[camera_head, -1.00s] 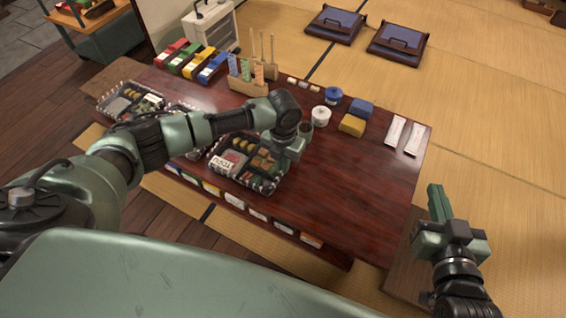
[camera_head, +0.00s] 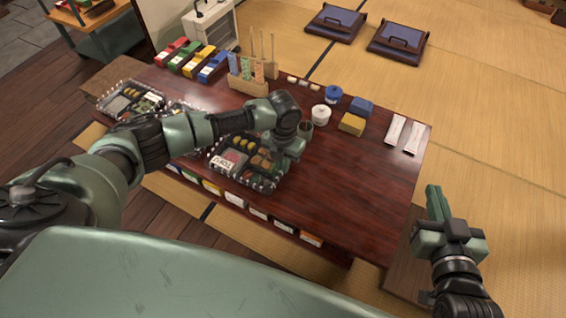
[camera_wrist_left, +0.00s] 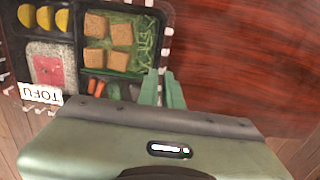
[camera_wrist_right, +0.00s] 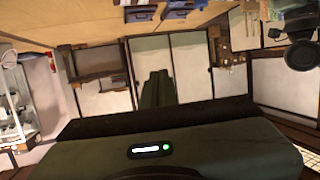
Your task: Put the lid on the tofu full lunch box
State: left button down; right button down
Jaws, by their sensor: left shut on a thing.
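The tofu lunch box (camera_head: 243,163) is a dark tray on the near part of the table. In the left wrist view, the box (camera_wrist_left: 75,60) holds brown tofu cubes, yellow slices, greens and carrots, with a TOFU label (camera_wrist_left: 40,93). A clear lid (camera_wrist_left: 166,32) shows mainly by bright glints along the box's edge; I cannot tell if it is fully seated. My left gripper (camera_head: 284,160), also in its wrist view (camera_wrist_left: 163,88), is shut on the lid's edge at the box's right side. My right gripper (camera_head: 436,203) is shut and empty, off the table's right end.
Other filled boxes (camera_head: 125,103) stand at the table's left, partly behind my left arm. Coloured packs (camera_head: 193,60), a wooden holder (camera_head: 248,85), a white pot (camera_head: 320,115), sponge-like blocks (camera_head: 352,124) and white packets (camera_head: 414,138) line the far side. The table's right middle (camera_head: 345,185) is clear.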

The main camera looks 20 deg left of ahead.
jog(key=shift+s+f, duration=0.1)
dwell(0.6)
pick_arm(q)
jog(key=shift+f, duration=0.1)
pick_arm(e)
jog(key=shift+s+d+f, duration=0.1)
jog(key=shift+f, duration=0.15)
pick_arm(q)
jog(key=shift+f, duration=0.1)
pick_arm(e)
jog(key=shift+s+f+g, duration=0.1)
jog(key=shift+f+g, duration=0.15)
jog(key=shift+g, duration=0.05)
jog(key=shift+d, duration=0.1)
pick_arm(q)
jog(key=c, duration=0.9)
grip_release()
jog(key=shift+c, duration=0.2)
pick_arm(e)
jog(key=shift+s, duration=0.1)
